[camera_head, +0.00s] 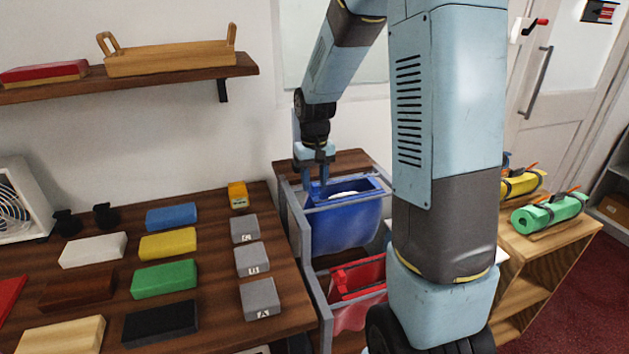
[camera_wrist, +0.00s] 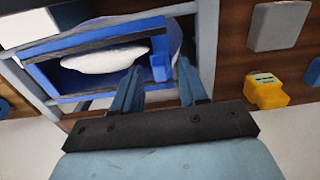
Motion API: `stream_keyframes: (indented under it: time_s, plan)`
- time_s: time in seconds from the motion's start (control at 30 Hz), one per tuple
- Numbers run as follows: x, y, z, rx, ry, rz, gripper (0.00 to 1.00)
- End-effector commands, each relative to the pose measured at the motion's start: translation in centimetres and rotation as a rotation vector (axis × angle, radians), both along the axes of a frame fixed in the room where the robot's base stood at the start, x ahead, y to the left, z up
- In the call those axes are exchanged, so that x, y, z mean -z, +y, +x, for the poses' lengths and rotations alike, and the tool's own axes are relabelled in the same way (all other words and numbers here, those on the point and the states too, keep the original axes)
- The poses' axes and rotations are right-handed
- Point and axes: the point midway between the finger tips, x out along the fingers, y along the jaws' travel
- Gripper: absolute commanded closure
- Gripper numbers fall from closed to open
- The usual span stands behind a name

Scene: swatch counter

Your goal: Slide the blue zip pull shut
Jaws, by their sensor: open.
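The blue bag (camera_head: 345,227) hangs in a grey frame, its top open with something white showing inside. It also shows in the wrist view (camera_wrist: 52,80). The blue zip pull (camera_wrist: 161,68) is a small upright block at the right end of the opening in the wrist view. My gripper (camera_head: 314,186) points down at the left end of the bag's top in the head view. In the wrist view my gripper (camera_wrist: 160,70) is open, one finger on each side of the pull. Whether the fingers touch it I cannot tell.
A red bag (camera_head: 352,310) with a red pull (camera_head: 340,281) hangs below the blue one. The dark wood counter (camera_head: 215,305) at left holds coloured blocks, grey lettered blocks (camera_head: 252,258) and a yellow object (camera_head: 238,194). Rolled green (camera_head: 549,213) and yellow bundles lie at right.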

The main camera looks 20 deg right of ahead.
Motion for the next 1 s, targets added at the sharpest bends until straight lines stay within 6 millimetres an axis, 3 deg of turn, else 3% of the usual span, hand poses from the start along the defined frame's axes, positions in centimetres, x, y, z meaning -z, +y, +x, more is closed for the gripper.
stream_keyframes:
  time_s: [0.33,0.77,1.0]
  plan:
    - [0.27,0.01,0.00,0.000,0.000,0.000,0.58]
    - [0.25,0.02,0.01,0.000,0.000,0.000,1.00]
    - [0.25,0.01,0.01,0.000,0.000,0.000,1.00]
